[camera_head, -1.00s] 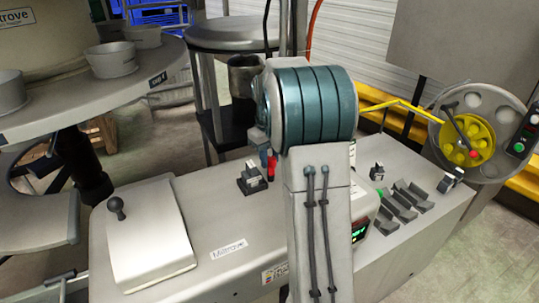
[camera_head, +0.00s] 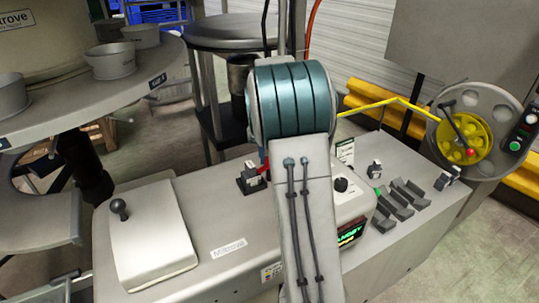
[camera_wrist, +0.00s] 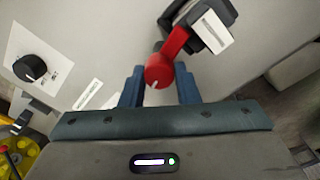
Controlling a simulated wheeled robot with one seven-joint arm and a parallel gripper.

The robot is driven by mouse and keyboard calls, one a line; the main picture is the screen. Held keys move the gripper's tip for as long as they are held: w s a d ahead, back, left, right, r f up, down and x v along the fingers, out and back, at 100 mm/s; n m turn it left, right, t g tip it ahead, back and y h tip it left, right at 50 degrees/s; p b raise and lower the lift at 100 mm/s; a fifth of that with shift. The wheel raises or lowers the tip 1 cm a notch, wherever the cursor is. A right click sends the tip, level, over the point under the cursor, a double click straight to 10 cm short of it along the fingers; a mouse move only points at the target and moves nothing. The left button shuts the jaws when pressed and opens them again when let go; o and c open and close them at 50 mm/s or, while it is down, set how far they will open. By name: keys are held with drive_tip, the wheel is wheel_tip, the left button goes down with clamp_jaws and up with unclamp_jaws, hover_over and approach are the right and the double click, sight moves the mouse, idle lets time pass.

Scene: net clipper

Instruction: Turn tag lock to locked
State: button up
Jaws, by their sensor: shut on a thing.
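The tag lock appears to be the red lever with a round red end (camera_wrist: 158,70), which carries a small white mark. In the wrist view, the lever slants up and right toward a dark block with a white label (camera_wrist: 212,30). My gripper (camera_wrist: 159,82) is shut on the red end, with a blue-grey finger on each side. In the head view, the dark block (camera_head: 250,182) stands on the machine top, and a sliver of the red lever (camera_head: 264,170) shows beside it. My arm hides the gripper and most of the lever there. I cannot read any lock markings.
A black knob on a white plate (camera_head: 341,185) and a lit display (camera_head: 350,233) are right of my arm. Grey brackets (camera_head: 405,195) and a yellow wheel (camera_head: 465,142) lie farther right. A pale cover (camera_head: 150,235) with a black ball knob is on the left.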

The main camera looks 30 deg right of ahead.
drive_tip(key=shift+m, duration=1)
drive_tip(key=o, duration=1)
drive_tip(key=shift+s, duration=0.1)
drive_tip(key=shift+c, duration=0.2)
wheel_tip(320, 180, up, 14)
drive_tip(key=shift+w+a, duration=0.15)
drive_tip(key=shift+w, duration=0.05)
